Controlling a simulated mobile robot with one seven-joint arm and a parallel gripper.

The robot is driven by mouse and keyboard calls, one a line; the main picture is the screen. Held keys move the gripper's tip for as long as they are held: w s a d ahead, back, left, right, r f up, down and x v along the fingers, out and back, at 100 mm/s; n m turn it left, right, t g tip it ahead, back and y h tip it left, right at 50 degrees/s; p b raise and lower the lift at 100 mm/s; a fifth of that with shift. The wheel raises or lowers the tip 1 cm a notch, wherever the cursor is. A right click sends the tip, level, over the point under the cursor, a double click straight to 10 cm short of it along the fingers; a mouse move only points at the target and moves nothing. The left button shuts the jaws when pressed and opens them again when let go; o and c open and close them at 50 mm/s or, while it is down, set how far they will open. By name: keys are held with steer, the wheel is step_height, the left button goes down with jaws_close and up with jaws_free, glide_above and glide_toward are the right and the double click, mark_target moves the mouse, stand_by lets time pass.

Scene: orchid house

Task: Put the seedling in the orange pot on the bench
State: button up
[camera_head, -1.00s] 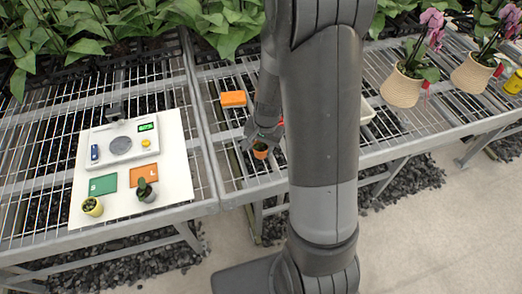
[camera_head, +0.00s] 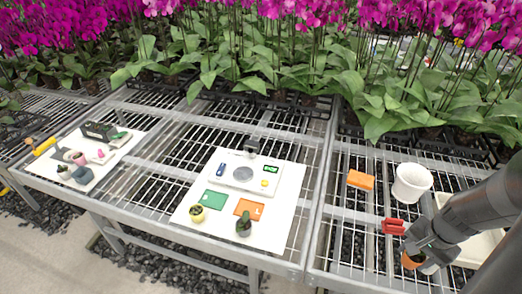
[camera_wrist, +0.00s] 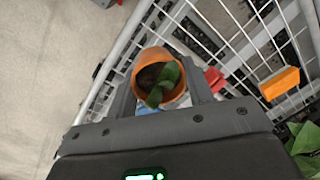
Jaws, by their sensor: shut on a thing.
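The orange pot (camera_head: 412,262) is held at the right of the head view, near the front rail of the right bench section. In the wrist view, the pot (camera_wrist: 138,73) sits between my fingers, its open mouth facing the camera. The seedling's dark green leaves (camera_wrist: 164,84) rise from the dark fill inside it. My gripper (camera_head: 416,254) is shut on the pot; in the wrist view my gripper (camera_wrist: 160,98) has a finger on either side. The wire bench (camera_head: 345,232) lies around and below. The gap under the pot cannot be judged.
An orange block (camera_head: 360,180), white pot (camera_head: 411,183), red object (camera_head: 393,226) and white tray (camera_head: 482,246) are near my gripper. Bare mesh lies left of the block.

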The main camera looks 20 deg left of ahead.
steer(key=w+a+n, duration=0.4)
steer(key=w+a, duration=0.1)
steer(key=a, duration=0.8)
steer(key=w+a+n, duration=0.3)
steer(key=w+a, duration=0.2)
steer(key=a, duration=0.7)
steer(key=s+a+n+g, duration=0.1)
steer(key=s+a+n, duration=0.1)
steer(key=a, duration=0.8)
steer(key=s+a+n, duration=0.2)
steer(key=a+n, duration=0.1)
steer(key=a, duration=0.7)
steer(key=s+a+f, duration=0.1)
steer(key=a+f, duration=0.1)
steer(key=a, duration=0.1)
steer(key=s+a+f, duration=0.1)
steer(key=a+f, duration=0.1)
steer(key=a, duration=0.2)
steer(key=s+a+f, duration=0.1)
steer(key=a+f, duration=0.1)
steer(key=a, duration=0.2)
steer(key=shift+f, duration=0.25)
steer(key=shift+s+a+f, duration=0.1)
steer(key=shift+a+f, duration=0.15)
steer(key=shift+f, duration=1.9)
